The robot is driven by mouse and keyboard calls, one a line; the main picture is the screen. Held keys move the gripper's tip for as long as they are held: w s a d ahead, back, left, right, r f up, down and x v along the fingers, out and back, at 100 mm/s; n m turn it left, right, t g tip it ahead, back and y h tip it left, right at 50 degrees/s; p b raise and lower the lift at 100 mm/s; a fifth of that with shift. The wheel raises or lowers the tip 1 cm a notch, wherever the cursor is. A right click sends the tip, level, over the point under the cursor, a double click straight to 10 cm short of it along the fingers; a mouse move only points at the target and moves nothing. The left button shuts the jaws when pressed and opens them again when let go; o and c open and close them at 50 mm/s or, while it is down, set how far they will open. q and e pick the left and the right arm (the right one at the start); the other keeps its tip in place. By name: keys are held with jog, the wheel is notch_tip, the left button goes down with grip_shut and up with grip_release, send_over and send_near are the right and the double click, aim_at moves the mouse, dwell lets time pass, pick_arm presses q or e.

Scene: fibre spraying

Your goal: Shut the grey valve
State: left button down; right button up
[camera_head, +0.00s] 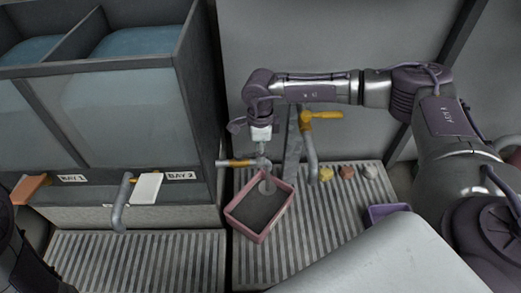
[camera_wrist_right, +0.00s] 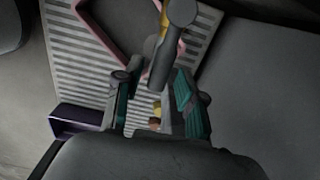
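A valve with a pale grey, flat handle (camera_head: 147,188) sits on a bent pipe below the tank at the BAY 2 label. My right gripper (camera_head: 262,155) is to its right, above a pink-rimmed tray, beside a valve with an orange-yellow lever (camera_head: 235,163). In the right wrist view my right gripper (camera_wrist_right: 157,105) has its teal-padded fingers spread apart. A grey pipe-like part (camera_wrist_right: 167,55) reaches towards the gap between them; contact cannot be told. My left gripper is out of view.
The pink tray (camera_head: 240,231) with dark contents stands on the ribbed grating (camera_head: 312,222). Another yellow-handled valve (camera_head: 322,115) is behind my right gripper. An orange handle (camera_head: 30,188) is at far left. Small blocks (camera_head: 347,172) and a purple bin (camera_head: 388,212) are at right.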

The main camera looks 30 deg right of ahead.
grip_shut()
